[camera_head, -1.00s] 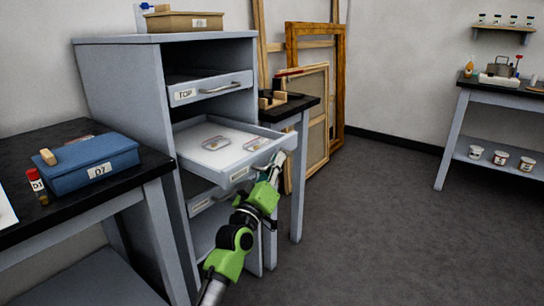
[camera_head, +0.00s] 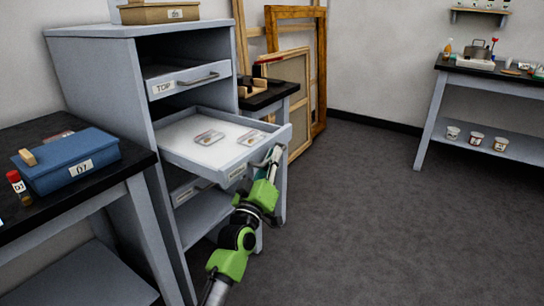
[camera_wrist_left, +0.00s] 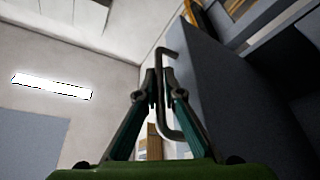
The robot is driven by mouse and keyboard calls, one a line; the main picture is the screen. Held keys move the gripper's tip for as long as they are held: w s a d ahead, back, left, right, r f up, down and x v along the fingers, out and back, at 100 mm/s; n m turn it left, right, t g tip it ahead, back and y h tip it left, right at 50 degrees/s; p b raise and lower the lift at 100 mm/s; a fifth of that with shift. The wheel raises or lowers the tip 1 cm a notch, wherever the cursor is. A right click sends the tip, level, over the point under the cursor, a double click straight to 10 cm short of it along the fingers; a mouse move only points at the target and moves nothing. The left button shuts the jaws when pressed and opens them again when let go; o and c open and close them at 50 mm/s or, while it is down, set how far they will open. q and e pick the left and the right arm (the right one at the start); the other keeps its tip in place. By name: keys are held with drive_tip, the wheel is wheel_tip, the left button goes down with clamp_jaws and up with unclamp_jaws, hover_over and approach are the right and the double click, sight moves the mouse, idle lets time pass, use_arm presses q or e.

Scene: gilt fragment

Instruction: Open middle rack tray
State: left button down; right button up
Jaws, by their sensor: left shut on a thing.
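The rack (camera_head: 95,95) is a grey cabinet with several trays. Its middle tray (camera_head: 187,150) is pulled well out, and flat clear packets (camera_head: 209,137) lie on its white floor. My left gripper (camera_head: 275,158) is at the right part of the middle tray's front. In the left wrist view my left gripper (camera_wrist_left: 158,95) is shut on the tray's metal handle (camera_wrist_left: 166,75). The top tray (camera_head: 188,82), labelled TOP, is in its slot. A lower tray (camera_head: 190,190) sits below, partly hidden by the middle tray. My right gripper is not in view.
A black-topped table (camera_head: 60,185) with a blue box (camera_head: 68,160) and a red-capped vial (camera_head: 18,187) stands at the left. Frames (camera_head: 300,60) lean behind a small dark-topped bench (camera_head: 270,92). Grey floor (camera_head: 370,210) is open at the right.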

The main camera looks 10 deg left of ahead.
use_arm(q)
drive_tip(key=shift+f, duration=0.1)
drive_tip(key=c, duration=2.4)
unclamp_jaws()
drive_tip(key=shift+c, duration=0.2)
drive_tip(key=shift+s, duration=0.1)
drive_tip(key=v, duration=1.2)
drive_tip(key=shift+f, duration=0.1)
